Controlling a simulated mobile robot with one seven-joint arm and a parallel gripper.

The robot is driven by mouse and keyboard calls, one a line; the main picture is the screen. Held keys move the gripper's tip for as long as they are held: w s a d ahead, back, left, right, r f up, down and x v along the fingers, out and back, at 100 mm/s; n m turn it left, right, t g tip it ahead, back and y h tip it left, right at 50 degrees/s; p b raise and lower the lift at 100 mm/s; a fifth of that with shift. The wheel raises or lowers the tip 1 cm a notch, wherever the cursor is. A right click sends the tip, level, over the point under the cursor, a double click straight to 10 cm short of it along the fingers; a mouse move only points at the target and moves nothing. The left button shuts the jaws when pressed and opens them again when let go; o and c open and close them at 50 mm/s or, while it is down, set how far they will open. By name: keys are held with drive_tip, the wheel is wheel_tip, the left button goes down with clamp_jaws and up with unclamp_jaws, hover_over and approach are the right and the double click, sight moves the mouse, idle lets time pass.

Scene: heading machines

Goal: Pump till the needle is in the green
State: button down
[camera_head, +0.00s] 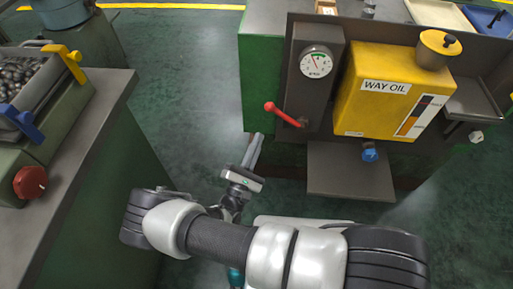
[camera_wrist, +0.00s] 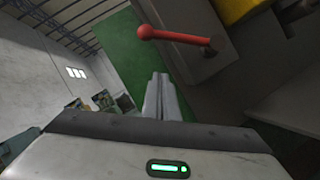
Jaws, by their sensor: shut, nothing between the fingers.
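A red pump lever (camera_head: 284,114) with a round knob sticks out to the left from a dark upright housing (camera_head: 305,95). It also shows in the wrist view (camera_wrist: 178,37), above and beyond my fingertips. A round white gauge (camera_head: 316,63) sits at the top of the housing, with a small needle and a green band near the top of the dial. The needle points roughly upward; whether it lies in the green is too small to tell. My gripper (camera_head: 256,138) is shut and empty, below and left of the lever knob and apart from it. Its fingers (camera_wrist: 160,92) lie together.
A yellow way oil tank (camera_head: 385,88) stands right of the housing, with a blue valve (camera_head: 370,154) below it. A grey plate (camera_head: 345,170) juts out underneath. A bench (camera_head: 95,130) with a tray of metal parts is at left. Green floor (camera_head: 180,75) is clear between.

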sight(287, 118)
drive_tip(key=w+d+r, duration=0.4)
drive_tip(key=r, duration=0.1)
drive_tip(key=shift+r, duration=0.1)
idle(0.5)
